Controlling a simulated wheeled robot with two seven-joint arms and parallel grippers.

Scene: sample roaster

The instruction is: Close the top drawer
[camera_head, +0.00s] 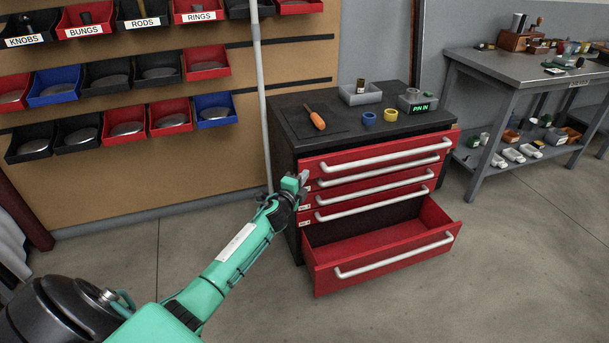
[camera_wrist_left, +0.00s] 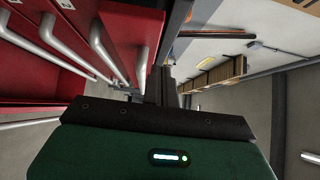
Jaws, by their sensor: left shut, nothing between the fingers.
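The red drawer cabinet (camera_head: 284,170) has a dark top. Its top drawer (camera_head: 312,168), with a long silver handle (camera_head: 380,152), seems to stand slightly forward of the drawers below; the exact gap is hard to tell. The bottom drawer (camera_head: 390,272) is pulled far out and looks empty. My left gripper (camera_head: 303,178) is shut and empty at the left end of the upper drawer fronts. In the left wrist view its fingers (camera_wrist_left: 162,85) are together beside the silver handles (camera_wrist_left: 95,40); contact cannot be told. My right gripper is out of view.
On the cabinet top lie an orange-handled tool (camera_head: 317,121), a blue ring (camera_head: 369,118), a yellow ring (camera_head: 391,115) and grey trays (camera_head: 361,94). A bin wall (camera_head: 200,165) stands at left, a metal table (camera_head: 520,68) at right. The floor in front is clear.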

